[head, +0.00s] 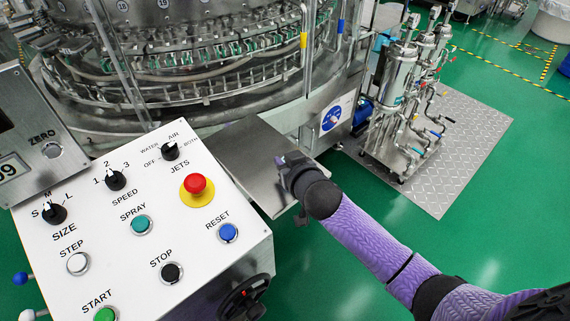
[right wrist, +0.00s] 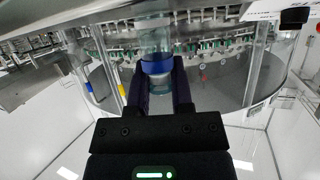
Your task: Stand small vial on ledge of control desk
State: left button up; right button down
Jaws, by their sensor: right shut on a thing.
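The control desk (head: 105,190) has a white sloped panel with knobs and buttons, at the left of the head view. A bare grey metal ledge (head: 245,150) sits at its far right side. My right gripper (head: 284,164) is over the right part of this ledge in the head view, with its fingers partly hidden by my wrist. In the right wrist view, my right gripper (right wrist: 158,80) is shut on the small vial (right wrist: 156,48), a clear piece with a blue band. The vial is hidden in the head view. Contact between vial and ledge cannot be told. My left gripper is out of view.
The large rotary washer (head: 190,70) stands behind the ledge, with rails and posts close by. A red emergency button (head: 195,184) stands up from the panel. A pump skid (head: 400,100) is on a metal plate at right. Green floor is free on the right.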

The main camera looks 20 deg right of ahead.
jog(key=c, duration=0.6)
grip_release()
jog(key=shift+c, duration=0.2)
jog(key=shift+o, duration=0.9)
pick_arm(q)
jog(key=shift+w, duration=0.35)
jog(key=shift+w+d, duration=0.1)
